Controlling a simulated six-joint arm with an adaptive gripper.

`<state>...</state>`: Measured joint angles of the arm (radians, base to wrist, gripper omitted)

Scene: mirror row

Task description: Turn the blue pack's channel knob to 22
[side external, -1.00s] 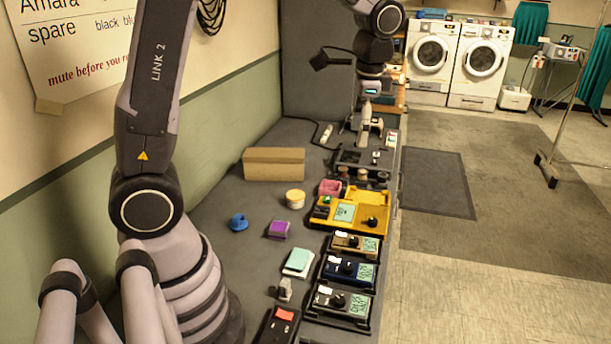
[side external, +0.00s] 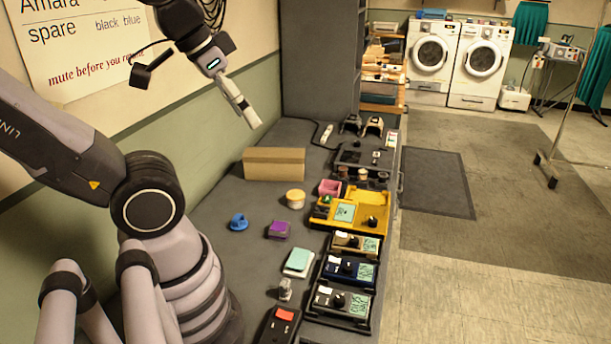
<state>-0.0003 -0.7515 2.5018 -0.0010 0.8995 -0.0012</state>
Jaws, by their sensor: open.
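The blue pack (side external: 335,268) lies in the row near the bench's right edge, between a tan-topped pack (side external: 342,241) and a black pack (side external: 328,299). It has a black knob (side external: 347,268) and a lit display (side external: 365,272) whose digits are too small to read. My gripper (side external: 250,120) is high above the far part of the bench, near the wall and well away from the blue pack. It is open and holds nothing that I can see.
A yellow tray (side external: 375,198) with a display stands behind the packs. A cardboard box (side external: 274,164), a yellow-lidded tub (side external: 295,198), a blue object (side external: 238,222) and a purple block (side external: 278,230) lie left of it. Bare bench separates them. A wall sign (side external: 75,35) is partly covered.

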